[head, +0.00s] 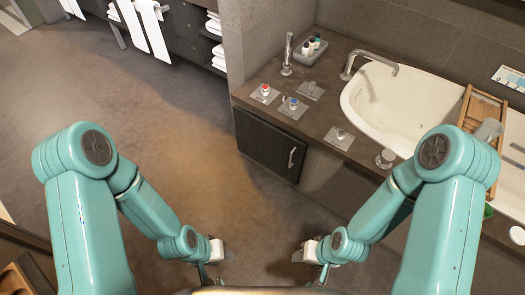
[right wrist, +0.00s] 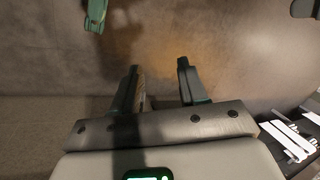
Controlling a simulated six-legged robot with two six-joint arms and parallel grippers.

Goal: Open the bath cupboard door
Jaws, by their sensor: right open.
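The bath cupboard door (head: 265,146) is a dark panel below the brown counter, to the right of centre in the head view. It looks shut, and a silvery vertical handle (head: 292,157) sits near its right edge. My right gripper (head: 309,252) is low in front of me, below the door in the picture and apart from it. In the right wrist view its two dark fingers (right wrist: 160,80) are spread with only floor between them. My left gripper (head: 224,254) is low at the left, away from the door. Its fingers are too small to read.
Above the door, the counter (head: 320,115) holds taps, red and blue knobs and a tray of small bottles (head: 311,48). A white basin (head: 390,100) and wooden rack (head: 480,105) are to the right. Open floor (head: 150,110) lies left of the door. Towels (head: 150,25) hang at the back left.

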